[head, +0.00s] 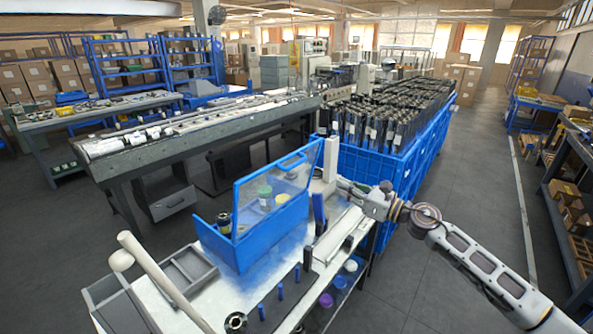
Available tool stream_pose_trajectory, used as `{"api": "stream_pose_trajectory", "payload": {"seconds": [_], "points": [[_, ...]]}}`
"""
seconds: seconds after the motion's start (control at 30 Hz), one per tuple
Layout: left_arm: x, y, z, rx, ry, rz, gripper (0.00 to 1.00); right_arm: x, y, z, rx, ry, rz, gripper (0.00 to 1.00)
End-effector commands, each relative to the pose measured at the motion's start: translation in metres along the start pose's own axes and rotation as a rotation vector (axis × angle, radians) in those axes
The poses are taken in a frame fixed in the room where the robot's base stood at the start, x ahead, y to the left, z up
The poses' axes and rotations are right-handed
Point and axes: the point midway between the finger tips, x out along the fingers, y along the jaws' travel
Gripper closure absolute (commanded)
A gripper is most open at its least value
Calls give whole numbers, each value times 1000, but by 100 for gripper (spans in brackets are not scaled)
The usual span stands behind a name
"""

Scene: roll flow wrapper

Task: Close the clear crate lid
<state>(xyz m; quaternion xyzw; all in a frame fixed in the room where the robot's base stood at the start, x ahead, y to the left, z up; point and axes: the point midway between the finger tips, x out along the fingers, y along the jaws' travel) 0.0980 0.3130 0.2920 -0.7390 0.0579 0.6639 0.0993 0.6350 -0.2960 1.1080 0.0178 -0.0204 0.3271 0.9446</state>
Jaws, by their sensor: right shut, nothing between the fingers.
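The blue crate (268,240) stands on the light worktop. Through the panel I see a green-topped jar (265,194) and a pale jar (282,199); a dark jar (224,223) shows at the crate's left end. My right gripper (343,186) is shut and empty, to the right of the lid and apart from it. Its fingertips are small and partly unclear. My left gripper is not in view.
Grey bins (188,270) lie left of the crate. A large blue bin (408,170) of dark rolls stands behind. Blue pegs (281,291) line the front.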

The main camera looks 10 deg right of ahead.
Motion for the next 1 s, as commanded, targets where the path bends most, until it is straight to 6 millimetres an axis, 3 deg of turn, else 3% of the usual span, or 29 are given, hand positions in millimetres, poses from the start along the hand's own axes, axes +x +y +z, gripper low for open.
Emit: {"api": "stream_pose_trajectory", "payload": {"seconds": [0.63,1.0], "points": [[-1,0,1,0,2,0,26,2,2,0,-21,4,8,100],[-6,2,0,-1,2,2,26,17,2,1,-19,3,8,100]]}}
